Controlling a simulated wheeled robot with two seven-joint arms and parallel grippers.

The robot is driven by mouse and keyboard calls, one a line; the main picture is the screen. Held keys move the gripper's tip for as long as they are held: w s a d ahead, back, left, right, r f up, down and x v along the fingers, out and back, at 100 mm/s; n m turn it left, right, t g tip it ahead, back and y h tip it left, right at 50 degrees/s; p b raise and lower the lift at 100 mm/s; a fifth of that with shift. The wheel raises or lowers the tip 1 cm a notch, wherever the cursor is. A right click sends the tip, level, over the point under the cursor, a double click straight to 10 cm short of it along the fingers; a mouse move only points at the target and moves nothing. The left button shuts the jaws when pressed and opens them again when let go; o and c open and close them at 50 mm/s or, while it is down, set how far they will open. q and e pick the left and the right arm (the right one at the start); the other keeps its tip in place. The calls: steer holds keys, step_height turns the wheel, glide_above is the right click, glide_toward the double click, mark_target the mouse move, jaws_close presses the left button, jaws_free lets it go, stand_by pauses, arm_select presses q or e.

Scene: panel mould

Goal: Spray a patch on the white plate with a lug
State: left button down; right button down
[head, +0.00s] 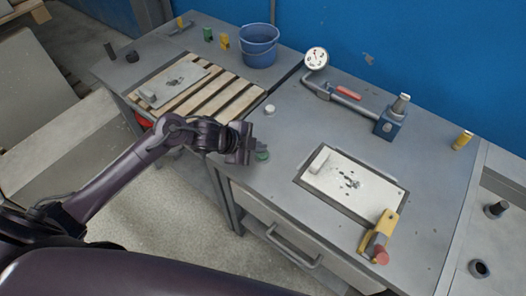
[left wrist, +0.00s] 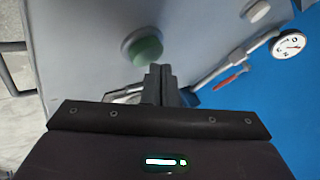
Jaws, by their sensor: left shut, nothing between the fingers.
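A white plate (head: 365,186) with dark specks lies in a dark frame on the right bench, with a pale raised block, like a lug, at its left end (head: 318,161). A yellow tool with a red end (head: 379,238) sits at the plate's near right corner; I cannot tell if it is the sprayer. My left gripper (head: 250,146) is shut and empty at the bench's left front edge, beside a green round knob (head: 262,156). In the left wrist view the shut fingers (left wrist: 159,78) are just below the green knob (left wrist: 146,48). My right gripper is out of view.
A gauge (head: 316,58) with a red-handled pipe and a blue block (head: 389,125) stand behind the plate. A white knob (head: 269,109) is on the bench. The left bench holds a slatted pallet (head: 235,97), a grey plate (head: 180,84) and a blue bucket (head: 259,47).

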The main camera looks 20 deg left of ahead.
mark_target(258, 154)
arm_select(q)
steer(key=shift+f, duration=0.15)
steer(key=shift+f, duration=0.4)
stand_by(0.5)
steer(key=shift+r+p, duration=0.3)
steer(key=shift+r, duration=0.2)
step_height(258, 154, up, 6)
steer(key=p, duration=0.6)
steer(key=shift+r, duration=0.1)
